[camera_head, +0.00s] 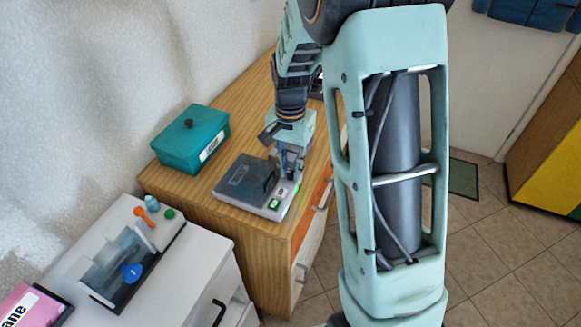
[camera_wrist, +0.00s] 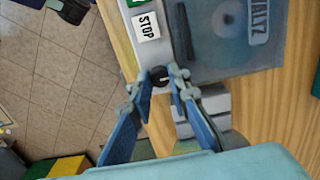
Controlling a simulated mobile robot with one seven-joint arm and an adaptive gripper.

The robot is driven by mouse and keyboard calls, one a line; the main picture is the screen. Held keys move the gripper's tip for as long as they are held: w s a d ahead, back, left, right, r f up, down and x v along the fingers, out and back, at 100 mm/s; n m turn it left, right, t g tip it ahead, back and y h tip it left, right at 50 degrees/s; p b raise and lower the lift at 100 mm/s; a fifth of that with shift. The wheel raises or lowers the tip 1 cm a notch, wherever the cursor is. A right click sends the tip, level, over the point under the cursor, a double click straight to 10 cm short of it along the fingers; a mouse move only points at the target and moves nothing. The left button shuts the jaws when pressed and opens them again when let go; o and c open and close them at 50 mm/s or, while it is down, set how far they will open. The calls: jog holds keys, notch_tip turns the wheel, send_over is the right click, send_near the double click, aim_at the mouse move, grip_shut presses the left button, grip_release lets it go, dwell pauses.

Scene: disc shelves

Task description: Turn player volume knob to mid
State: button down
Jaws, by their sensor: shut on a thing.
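The player (camera_head: 243,183) is a flat light-grey box with a dark lid, on the wooden cabinet in the head view. In the wrist view its lid (camera_wrist: 222,35) fills the upper right. The volume knob (camera_wrist: 158,75) is small, round and black, on the player's pale strip beside the lid, in line with the STOP label. It carries a small light mark whose exact direction I cannot tell. My gripper (camera_wrist: 160,76) points down with one blue finger on each side of the knob, shut on it. In the head view my gripper (camera_head: 290,173) hides most of the knob.
A STOP label (camera_wrist: 146,26) and a green label (camera_wrist: 138,3) lie along the same strip. A teal box (camera_head: 190,140) stands behind the player. A white cabinet (camera_head: 200,262) at the front left holds a clear-lidded case (camera_head: 125,262). Tiled floor lies open at the right.

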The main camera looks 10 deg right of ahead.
aim_at(290, 172)
dwell(0.4)
jog(key=c, duration=1.8)
grip_release()
notch_tip(290, 172, up, 12)
jog(key=shift+r, duration=0.1)
